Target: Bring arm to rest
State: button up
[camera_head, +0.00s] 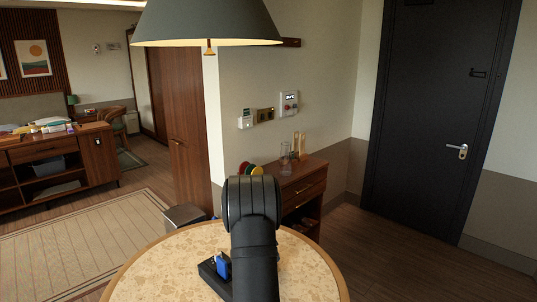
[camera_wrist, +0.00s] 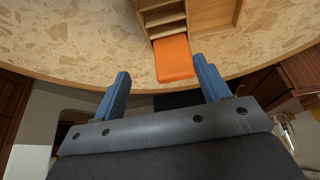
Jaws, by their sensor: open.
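My arm (camera_head: 252,235) stands over the round table (camera_head: 180,252) in the head view and hides most of my gripper. An orange block-like thing (camera_wrist: 173,60) appears beyond and between the fingertips, close to the table's edge. I cannot tell how far it is from them.
A wooden slotted holder (camera_wrist: 162,18) adjoins the orange thing, with a wooden box (camera_wrist: 212,14) beside it. A lamp shade (camera_head: 207,22) hangs above the table. A wooden cabinet (camera_head: 300,185) with jars stands behind. Floor is open at right before the dark door (camera_head: 430,110).

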jog(key=shift+w+a+f, duration=0.25)
jog(key=shift+a+f, duration=0.15)
jog(key=shift+f, duration=0.1)
jog(key=shift+w+a+f, duration=0.2)
jog(key=shift+a+f, duration=0.15)
jog(key=shift+f, duration=0.15)
dwell(0.7)
jog(key=o, duration=0.5)
jog(key=shift+s+r, duration=0.15)
jog(key=shift+r, duration=0.15)
jog(key=shift+o, duration=0.9)
jog(key=s+a+r+g+y, duration=0.1)
jog(key=s+a+r, duration=0.1)
jog(key=s+r, duration=0.2)
jog(key=s+a+r+g+y, duration=0.2)
jog(key=s+r, duration=0.3)
jog(key=r, duration=0.6)
jog(key=shift+s+a, duration=0.25)
jog(key=shift+a, duration=0.1)
notch_tip(320, 180, down, 10)
jog(key=shift+r, duration=0.15)
